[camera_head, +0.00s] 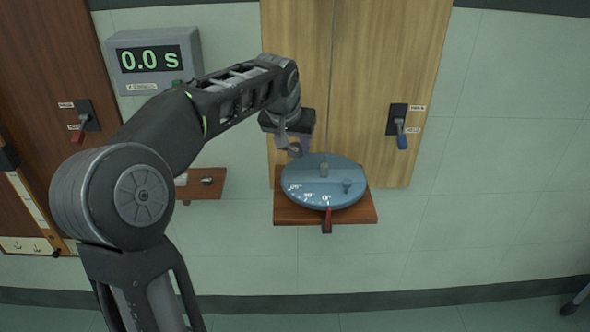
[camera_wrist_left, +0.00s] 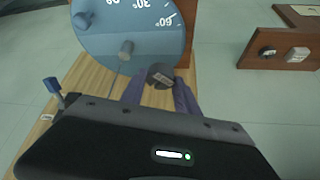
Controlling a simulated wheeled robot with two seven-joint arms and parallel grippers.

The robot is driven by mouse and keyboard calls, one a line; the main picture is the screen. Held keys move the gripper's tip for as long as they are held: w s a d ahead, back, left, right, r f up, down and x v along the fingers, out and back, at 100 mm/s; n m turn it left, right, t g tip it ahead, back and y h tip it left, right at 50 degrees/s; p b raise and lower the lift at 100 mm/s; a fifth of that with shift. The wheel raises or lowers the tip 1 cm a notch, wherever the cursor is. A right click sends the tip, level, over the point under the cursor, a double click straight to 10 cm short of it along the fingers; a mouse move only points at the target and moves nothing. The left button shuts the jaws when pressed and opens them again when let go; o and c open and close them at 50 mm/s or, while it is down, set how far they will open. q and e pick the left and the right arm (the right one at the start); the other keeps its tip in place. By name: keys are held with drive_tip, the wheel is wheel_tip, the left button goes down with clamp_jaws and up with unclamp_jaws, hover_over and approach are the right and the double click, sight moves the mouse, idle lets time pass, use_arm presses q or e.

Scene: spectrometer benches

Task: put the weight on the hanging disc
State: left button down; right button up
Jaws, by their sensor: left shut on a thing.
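The blue-grey disc (camera_head: 322,195) hangs by the wooden panel, over a small brown shelf, with degree marks along its near edge. It also shows in the wrist view (camera_wrist_left: 110,40). Its middle bears a grey post (camera_head: 325,170), and a smaller knob (camera_head: 347,186) stands nearer the rim. My left gripper (camera_head: 294,146) is at the disc's far left rim in the head view. In the wrist view its fingers (camera_wrist_left: 160,88) are shut on a dark round weight (camera_wrist_left: 161,74) with a pale label. The weight appears just beside the disc's edge; contact cannot be told. My right gripper is not in view.
The brown shelf (camera_head: 290,215) bears a red pointer (camera_head: 327,214) at the 0° mark. A timer (camera_head: 153,62) reads 0.0 s. A second small shelf (camera_head: 207,190) is at left. A blue-handled switch (camera_head: 400,130) is to the right. Floor in front is clear.

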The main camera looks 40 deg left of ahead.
sight(293, 151)
use_arm(q)
drive_tip(key=shift+f, duration=1.4)
drive_tip(key=shift+f, duration=0.1)
drive_tip(key=shift+f, duration=1.8)
drive_tip(key=shift+f, duration=0.15)
drive_tip(key=c, duration=0.9)
unclamp_jaws()
drive_tip(key=shift+r, duration=0.25)
drive_tip(key=v, duration=1.1)
drive_tip(key=shift+s+r+b, duration=0.25)
drive_tip(key=shift+r+b, duration=0.05)
